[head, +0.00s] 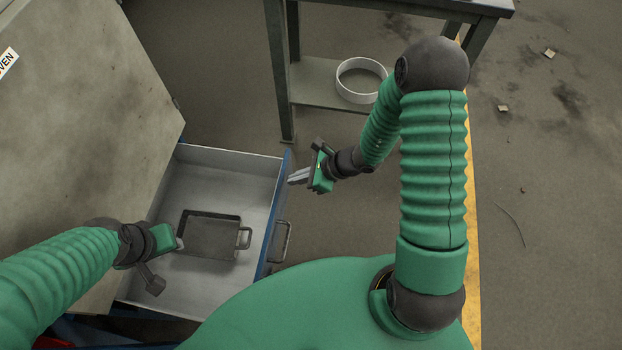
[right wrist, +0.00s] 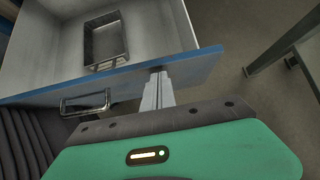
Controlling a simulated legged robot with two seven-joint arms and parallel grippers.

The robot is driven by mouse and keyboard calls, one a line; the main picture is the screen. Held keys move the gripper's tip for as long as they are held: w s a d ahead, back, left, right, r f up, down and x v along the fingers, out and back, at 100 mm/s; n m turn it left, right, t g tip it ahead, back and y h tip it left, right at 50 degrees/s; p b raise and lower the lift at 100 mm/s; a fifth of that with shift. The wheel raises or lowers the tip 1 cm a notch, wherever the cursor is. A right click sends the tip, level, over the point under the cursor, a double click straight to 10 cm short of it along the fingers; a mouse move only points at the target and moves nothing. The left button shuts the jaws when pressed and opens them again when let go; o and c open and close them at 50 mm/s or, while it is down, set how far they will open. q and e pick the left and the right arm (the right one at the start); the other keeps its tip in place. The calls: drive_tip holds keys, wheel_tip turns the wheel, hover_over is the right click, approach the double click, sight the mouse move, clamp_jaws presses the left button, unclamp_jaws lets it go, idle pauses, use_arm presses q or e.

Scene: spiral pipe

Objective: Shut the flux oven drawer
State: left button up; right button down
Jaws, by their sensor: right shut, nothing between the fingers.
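The flux oven drawer (head: 215,158) is pulled out of the oven, with pale grey walls and a blue front. Its front panel (head: 268,215) carries a bar handle (head: 284,242). My right gripper (head: 290,180) is shut and empty, its fingertips at the outer side of the front near the far corner. In the right wrist view the shut fingers (right wrist: 158,78) point at the blue front (right wrist: 205,65), left of which the handle (right wrist: 86,103) shows. I cannot tell whether they touch. My left gripper (head: 180,243) is over the drawer's left part, its finger state unclear.
A dark metal tray with a handle (head: 208,237) lies in the drawer; it also shows in the right wrist view (right wrist: 106,42). The oven body (head: 85,110) stands at left. A table (head: 420,5) with a white ring (head: 347,90) on its lower shelf stands behind. Floor at right is mostly open.

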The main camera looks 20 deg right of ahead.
use_arm(q)
drive_tip(key=shift+a, duration=0.1)
use_arm(e)
drive_tip(key=shift+w+a, duration=0.2)
drive_tip(key=shift+a, duration=0.2)
use_arm(q)
drive_tip(key=shift+f, duration=0.1)
